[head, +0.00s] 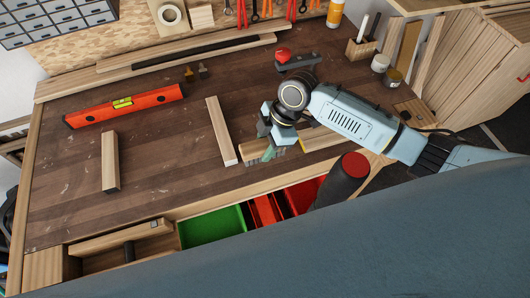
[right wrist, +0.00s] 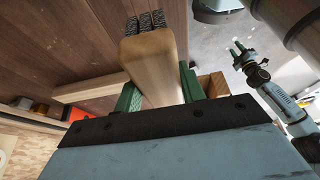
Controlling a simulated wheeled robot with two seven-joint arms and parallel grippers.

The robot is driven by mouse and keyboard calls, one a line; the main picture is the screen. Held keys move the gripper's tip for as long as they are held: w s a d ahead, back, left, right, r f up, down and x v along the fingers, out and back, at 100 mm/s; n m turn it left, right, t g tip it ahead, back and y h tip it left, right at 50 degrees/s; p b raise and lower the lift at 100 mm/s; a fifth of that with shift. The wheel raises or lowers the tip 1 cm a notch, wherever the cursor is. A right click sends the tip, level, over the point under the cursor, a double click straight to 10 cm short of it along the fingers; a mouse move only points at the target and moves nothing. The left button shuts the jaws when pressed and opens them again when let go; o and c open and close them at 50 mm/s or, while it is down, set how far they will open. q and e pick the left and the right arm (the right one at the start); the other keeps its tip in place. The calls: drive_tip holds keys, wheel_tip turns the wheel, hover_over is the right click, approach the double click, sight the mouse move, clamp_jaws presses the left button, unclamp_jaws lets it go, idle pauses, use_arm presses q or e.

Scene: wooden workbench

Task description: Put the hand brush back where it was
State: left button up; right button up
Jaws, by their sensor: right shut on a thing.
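My right gripper (head: 268,152) is low over the right part of the workbench, near its front edge. In the right wrist view its green fingers (right wrist: 158,95) are shut on the hand brush (right wrist: 152,65), which has a pale wooden body and dark bristles at its far end. In the head view the brush is mostly hidden by the gripper and hard to tell from the wood beside it. My left gripper (right wrist: 242,50) shows small at the upper right of the right wrist view; its jaw gap is too small to judge. It is not in the head view.
A wooden strip (head: 222,130) lies just left of the gripper, and a wooden block (head: 110,161) farther left. A red level (head: 124,106) lies at the back left. An open drawer at the front holds a green tray (head: 212,230) and red trays.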

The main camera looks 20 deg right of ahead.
drive_tip(key=shift+f, duration=2.15)
drive_tip(key=shift+f, duration=0.15)
drive_tip(key=o, duration=0.9)
drive_tip(key=shift+o, duration=0.2)
drive_tip(key=v, duration=1.2)
drive_tip(key=shift+a+r, duration=0.1)
drive_tip(key=shift+r, duration=0.15)
